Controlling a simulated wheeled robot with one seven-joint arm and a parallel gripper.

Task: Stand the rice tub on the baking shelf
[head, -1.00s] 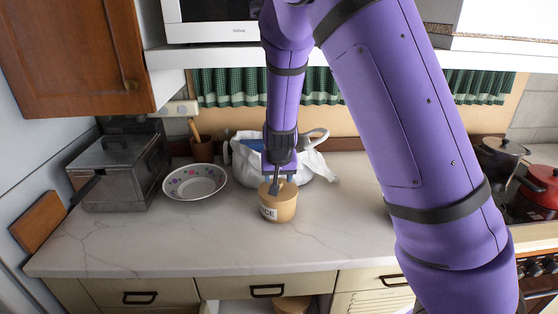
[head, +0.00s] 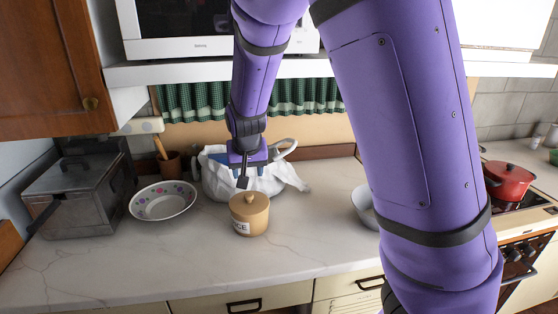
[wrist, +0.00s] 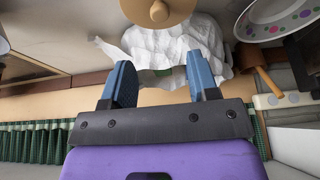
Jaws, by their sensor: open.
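The rice tub (head: 249,217) is a tan lidded pot with a round knob and a white label, only partly readable. It stands upright on the marble counter, in front of a white cloth bundle. My gripper (head: 243,182) is open and empty, just above and behind the tub in the head view, apart from it. In the wrist view, the tub's lid and knob (wrist: 158,12) show at the top edge, beyond the spread blue fingertips (wrist: 160,80). I cannot tell which surface is the baking shelf.
A patterned bowl (head: 163,201) and a metal bread bin (head: 80,195) stand to the left. The white cloth bundle (head: 215,178) is behind the tub. A grey bowl (head: 364,204) is partly hidden by my arm. A red pot (head: 509,181) sits on the stove. The front counter is clear.

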